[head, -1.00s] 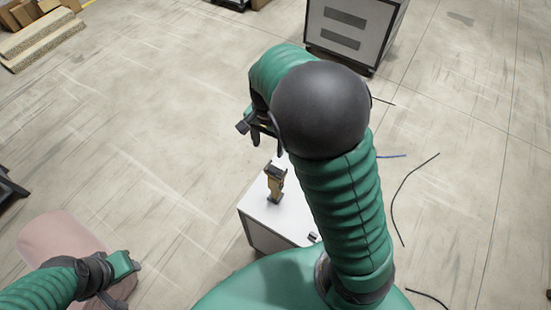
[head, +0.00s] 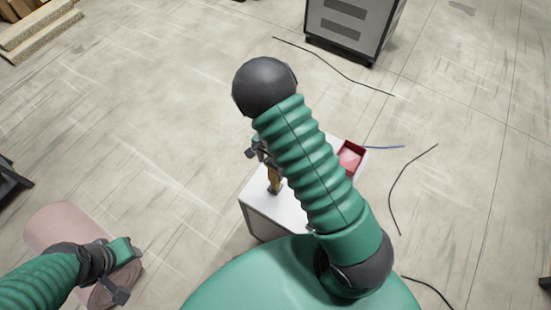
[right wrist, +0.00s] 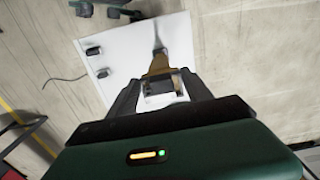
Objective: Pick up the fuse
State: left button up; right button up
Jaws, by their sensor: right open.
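An upright tan piece with dark ends, which looks like the fuse (head: 273,178), stands on the white-topped box (head: 257,210). My right gripper (head: 262,153) is open at its upper part, partly hidden by my right arm. In the right wrist view the fuse (right wrist: 160,66) lines up with the gap between the open fingers of my right gripper (right wrist: 160,90). I cannot tell whether the fingers touch it. My left gripper (head: 122,270) is low at the left, away from the box, and its opening is unclear.
A red bin (head: 351,157) sits on the box's far right part, partly behind my arm. Small dark objects (right wrist: 92,53) lie on the white top. A pink cylinder (head: 62,228) is beside my left arm. A grey cabinet (head: 352,30) stands beyond. Cables (head: 410,180) lie on the floor.

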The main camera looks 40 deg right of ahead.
jog(key=shift+w+f, duration=0.1)
jog(key=shift+f, duration=0.25)
grip_shut()
jog(key=shift+r, duration=0.1)
